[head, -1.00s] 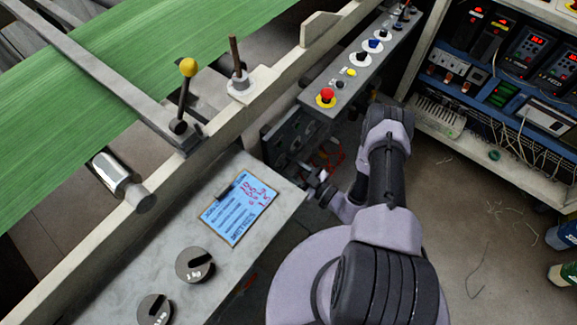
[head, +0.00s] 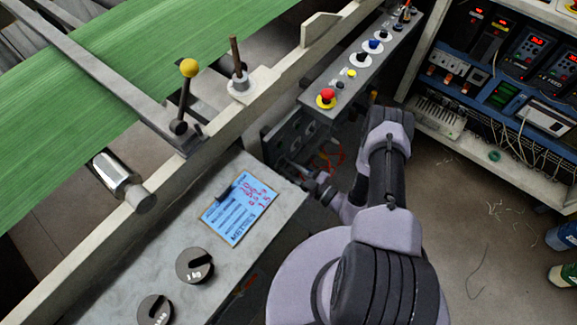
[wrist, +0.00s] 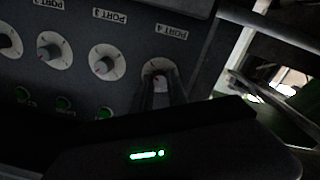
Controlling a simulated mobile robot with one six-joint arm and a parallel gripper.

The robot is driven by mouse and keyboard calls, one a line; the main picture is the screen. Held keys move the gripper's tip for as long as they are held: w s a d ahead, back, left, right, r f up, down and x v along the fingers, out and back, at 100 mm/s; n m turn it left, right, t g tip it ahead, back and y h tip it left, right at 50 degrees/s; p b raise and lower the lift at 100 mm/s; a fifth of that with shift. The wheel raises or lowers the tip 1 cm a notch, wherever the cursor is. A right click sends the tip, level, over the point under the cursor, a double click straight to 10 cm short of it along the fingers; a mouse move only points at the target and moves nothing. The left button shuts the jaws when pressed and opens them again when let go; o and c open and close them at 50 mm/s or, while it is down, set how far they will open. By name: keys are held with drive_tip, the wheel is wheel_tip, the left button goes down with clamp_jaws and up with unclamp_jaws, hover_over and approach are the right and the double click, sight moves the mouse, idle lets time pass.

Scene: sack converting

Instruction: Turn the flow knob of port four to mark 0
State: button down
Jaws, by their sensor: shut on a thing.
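The flow knob of port four (wrist: 158,70) sits on a pale round dial under the label "PORT 4" in the wrist view, on a dark panel. My gripper (wrist: 161,90) is at this knob, shut on it. The gripper's dark body with a green light hides the lower part of the picture. The dial's marks are too dark and small to read. In the head view my gripper (head: 312,183) reaches to the panel below the button console, and the knob cannot be made out there.
The port 3 knob (wrist: 104,64) is close on the left, with more knobs beyond it. Green-lit fittings (wrist: 64,103) lie below them. In the head view, a grey bench with a blue clipboard sheet (head: 238,208) and weights (head: 194,266) stands left of my arm.

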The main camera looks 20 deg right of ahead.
drive_tip(key=n, duration=0.6)
drive_tip(key=shift+n, duration=0.3)
drive_tip(key=n, duration=0.6)
drive_tip(key=shift+f+y, duration=0.1)
drive_tip(key=shift+y, duration=0.2)
drive_tip(key=n, duration=0.7)
drive_tip(key=shift+p, duration=0.3)
drive_tip(key=n+p, duration=0.1)
drive_tip(key=n, duration=0.5)
drive_tip(key=shift+n, duration=0.3)
drive_tip(key=n+p, duration=0.2)
drive_tip(key=n, duration=0.4)
drive_tip(key=shift+g, duration=0.4)
drive_tip(key=n+p, duration=0.1)
drive_tip(key=n, duration=0.2)
drive_tip(key=n+p, duration=0.1)
drive_tip(key=n, duration=0.2)
drive_tip(key=shift+r+n+p, duration=0.2)
drive_tip(key=shift+n+p, duration=0.15)
drive_tip(key=shift+n, duration=0.05)
drive_tip(key=n+p, duration=0.3)
drive_tip(key=n, duration=0.3)
drive_tip(key=n+p, duration=0.3)
drive_tip(key=n, duration=0.3)
